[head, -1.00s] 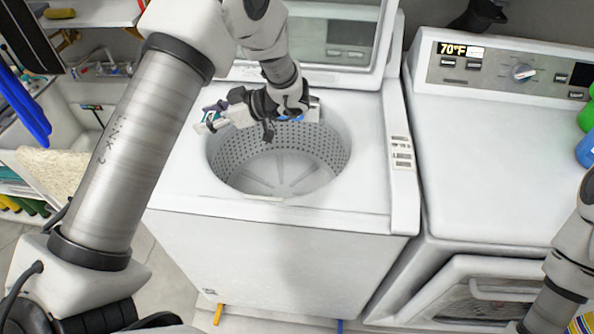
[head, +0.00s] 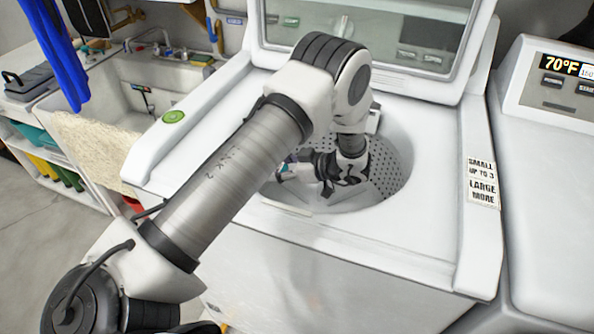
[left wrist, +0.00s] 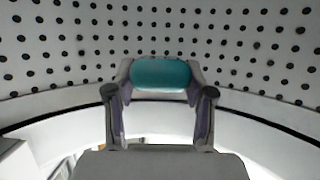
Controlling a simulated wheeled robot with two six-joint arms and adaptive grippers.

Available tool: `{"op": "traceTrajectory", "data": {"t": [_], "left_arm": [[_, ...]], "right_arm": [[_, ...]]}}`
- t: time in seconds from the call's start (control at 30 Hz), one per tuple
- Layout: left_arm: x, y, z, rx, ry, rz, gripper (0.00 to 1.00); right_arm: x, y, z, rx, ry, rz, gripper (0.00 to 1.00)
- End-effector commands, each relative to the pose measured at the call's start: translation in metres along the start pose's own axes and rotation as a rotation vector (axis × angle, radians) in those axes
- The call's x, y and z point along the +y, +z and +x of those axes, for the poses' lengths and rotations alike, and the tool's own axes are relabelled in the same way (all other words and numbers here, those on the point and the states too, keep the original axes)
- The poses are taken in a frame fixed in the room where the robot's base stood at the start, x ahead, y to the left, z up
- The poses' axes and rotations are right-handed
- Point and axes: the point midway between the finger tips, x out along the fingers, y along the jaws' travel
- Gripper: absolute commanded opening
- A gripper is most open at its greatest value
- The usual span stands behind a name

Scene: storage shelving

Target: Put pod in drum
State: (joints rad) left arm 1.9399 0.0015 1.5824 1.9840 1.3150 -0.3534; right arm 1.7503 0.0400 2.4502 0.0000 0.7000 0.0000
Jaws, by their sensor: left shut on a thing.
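The washer drum (head: 389,172) is a perforated tub under the open lid. My left arm reaches down into it. My left gripper (head: 285,171) is inside the drum, below its rim, near the left side in the head view. In the left wrist view my left gripper (left wrist: 160,84) is shut on a teal rounded pod (left wrist: 161,73), held between its fingertips in front of the perforated wall. In the head view the pod is mostly hidden, with a bit of teal at the fingertips. My right gripper is not in view.
The washer's raised lid (head: 368,40) stands behind the drum opening. A second white machine (head: 560,190) stands at the right. A sink (head: 150,88) and a shelf with a beige towel (head: 88,150) are at the left.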

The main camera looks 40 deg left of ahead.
Motion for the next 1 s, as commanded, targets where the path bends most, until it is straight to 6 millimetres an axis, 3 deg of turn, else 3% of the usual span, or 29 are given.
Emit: {"op": "traceTrajectory", "data": {"t": [0.37,1.0], "left_arm": [[0.000,0.056,0.022,0.001,-0.001,0.000,0.29],[0.000,0.070,0.028,0.000,-0.001,-0.001,0.29]], "right_arm": [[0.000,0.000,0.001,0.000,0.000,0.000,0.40],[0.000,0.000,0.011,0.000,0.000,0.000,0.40]]}}
